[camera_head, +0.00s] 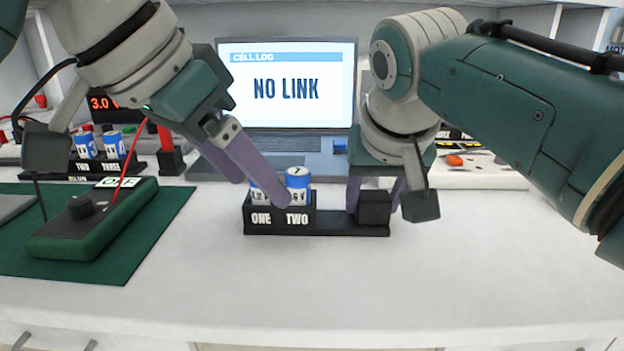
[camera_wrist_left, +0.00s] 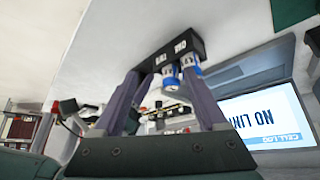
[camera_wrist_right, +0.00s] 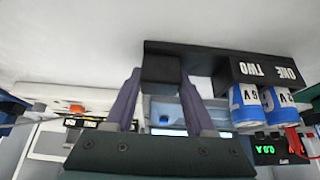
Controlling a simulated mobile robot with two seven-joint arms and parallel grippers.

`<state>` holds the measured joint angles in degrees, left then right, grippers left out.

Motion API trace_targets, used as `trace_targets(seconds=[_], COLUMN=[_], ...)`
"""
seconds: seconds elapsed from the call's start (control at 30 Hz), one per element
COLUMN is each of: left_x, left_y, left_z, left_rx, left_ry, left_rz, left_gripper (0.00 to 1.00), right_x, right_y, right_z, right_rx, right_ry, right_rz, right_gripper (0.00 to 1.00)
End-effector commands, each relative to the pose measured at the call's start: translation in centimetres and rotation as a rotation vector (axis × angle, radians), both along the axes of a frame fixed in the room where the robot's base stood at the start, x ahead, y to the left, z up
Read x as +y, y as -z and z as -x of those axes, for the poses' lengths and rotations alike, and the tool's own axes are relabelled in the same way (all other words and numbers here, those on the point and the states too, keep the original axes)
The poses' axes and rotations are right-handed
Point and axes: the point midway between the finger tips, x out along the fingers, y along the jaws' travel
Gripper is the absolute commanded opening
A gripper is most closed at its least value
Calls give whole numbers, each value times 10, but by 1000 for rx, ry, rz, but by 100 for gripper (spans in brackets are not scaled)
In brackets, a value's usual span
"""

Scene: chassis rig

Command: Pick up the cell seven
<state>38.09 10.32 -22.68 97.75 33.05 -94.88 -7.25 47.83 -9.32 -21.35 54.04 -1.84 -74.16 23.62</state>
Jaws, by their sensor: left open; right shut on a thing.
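The cell marked 7 on its top (camera_head: 298,182) is blue and white and stands upright in slot TWO of the black holder (camera_head: 336,223). It also shows in the right wrist view (camera_wrist_right: 246,108). Another cell (camera_head: 261,194) stands beside it in slot ONE, partly hidden by my left finger. My left gripper (camera_head: 262,192) is open and slants down at the cells, one finger crossing in front of them. In the left wrist view the cells appear between its fingers. My right gripper (camera_wrist_right: 160,76) is shut on the black block (camera_head: 374,207) at the holder's right end.
A monitor (camera_head: 287,85) reading NO LINK stands behind. At left are a green box with a knob (camera_head: 90,222) on a green mat (camera_head: 160,220) and another holder with cells (camera_head: 85,145). A white tray (camera_head: 470,178) is at right. The front tabletop is clear.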

Motion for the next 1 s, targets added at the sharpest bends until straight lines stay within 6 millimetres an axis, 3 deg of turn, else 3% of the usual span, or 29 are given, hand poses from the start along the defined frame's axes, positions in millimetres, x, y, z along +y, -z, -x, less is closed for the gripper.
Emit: trace_targets(seconds=[0.03,0.2,0.33,0.43,0.7,1.0], left_x=[1,2,2,-2,-20,-30], left_y=[-14,-48,-59,-53,-14,8], left_z=[-10,-27,-32,-36,-54,-64], left_rx=[-4,3,7,13,11,11], left_ry=[18,71,87,93,92,91], left_rz=[-8,-12,-11,-9,-9,-10], left_gripper=[74,74,74,74,74,74], right_x=[-1,-1,-1,-1,-1,-1], right_y=[3,3,3,3,3,3], right_z=[1,1,1,1,1,1], right_rx=[7,7,7,7,7,7], right_ry=[2,2,2,2,2,2], right_rz=[2,2,2,2,2,2], right_gripper=[0,0,0,0,0,0])
